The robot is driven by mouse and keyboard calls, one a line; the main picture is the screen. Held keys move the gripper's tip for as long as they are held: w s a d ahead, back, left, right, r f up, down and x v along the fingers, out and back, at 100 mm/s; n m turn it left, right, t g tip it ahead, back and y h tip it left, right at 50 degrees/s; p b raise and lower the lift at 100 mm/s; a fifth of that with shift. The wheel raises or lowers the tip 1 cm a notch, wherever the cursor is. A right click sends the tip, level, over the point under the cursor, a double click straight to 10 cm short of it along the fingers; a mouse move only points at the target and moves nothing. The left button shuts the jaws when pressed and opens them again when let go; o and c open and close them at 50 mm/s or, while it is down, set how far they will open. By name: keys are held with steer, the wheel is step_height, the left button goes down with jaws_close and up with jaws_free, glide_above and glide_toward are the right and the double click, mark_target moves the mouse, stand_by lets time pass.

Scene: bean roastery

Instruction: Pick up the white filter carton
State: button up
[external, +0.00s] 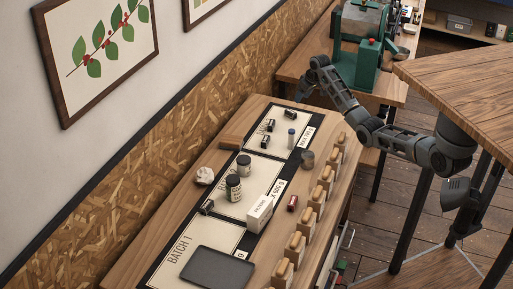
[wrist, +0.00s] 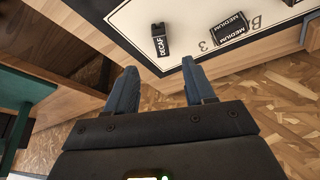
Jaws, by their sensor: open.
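The white filter carton (external: 259,215) is a small upright box with dark lettering. It stands on the sideboard between the middle panel and the Batch 1 panel in the external view. It does not show in the wrist view. My gripper (external: 301,94) is above the far end of the sideboard, well away from the carton. In the wrist view my gripper (wrist: 159,78) has its two blue-grey fingers apart with nothing between them.
A black DECAF block (wrist: 160,39) and a MEDIUM block (wrist: 230,28) lie near my fingers on the Batch 3 panel. Dark jars (external: 233,188), a crumpled white piece (external: 205,175), a red can (external: 292,203), a dark tray (external: 217,267) and several wooden blocks (external: 296,246) surround the carton.

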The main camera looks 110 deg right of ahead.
steer(key=o, duration=0.4)
steer(key=shift+o, duration=0.2)
steer(key=shift+r, duration=0.1)
